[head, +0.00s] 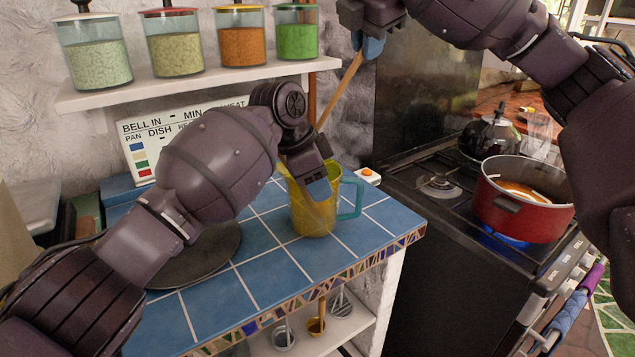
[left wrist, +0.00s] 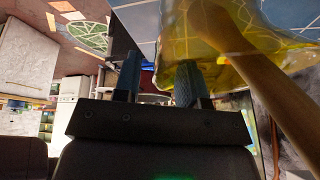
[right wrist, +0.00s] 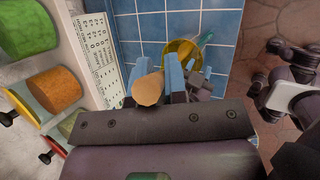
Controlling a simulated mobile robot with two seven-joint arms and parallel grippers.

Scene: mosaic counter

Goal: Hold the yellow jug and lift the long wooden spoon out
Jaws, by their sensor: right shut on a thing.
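The yellow see-through jug (head: 312,218) with a teal handle (head: 352,199) stands upright on the blue tiled counter. My left gripper (head: 318,190) is at its rim in the head view. The left wrist view shows the fingers (left wrist: 160,80) apart, with the yellow jug wall (left wrist: 225,60) close by the right finger; a gap shows between them. My right gripper (head: 370,46) is shut on the upper end of the long wooden spoon (head: 340,90), high above the jug. The spoon slants down towards the jug, its lower part seen through the yellow wall in the left wrist view.
A shelf (head: 185,88) with several lidded jars is at the back left. A dark round plate (head: 205,255) lies on the counter under my left arm. Right of the counter is a stove (head: 430,200) with a red pot (head: 522,205) over a blue flame and a kettle (head: 490,135).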

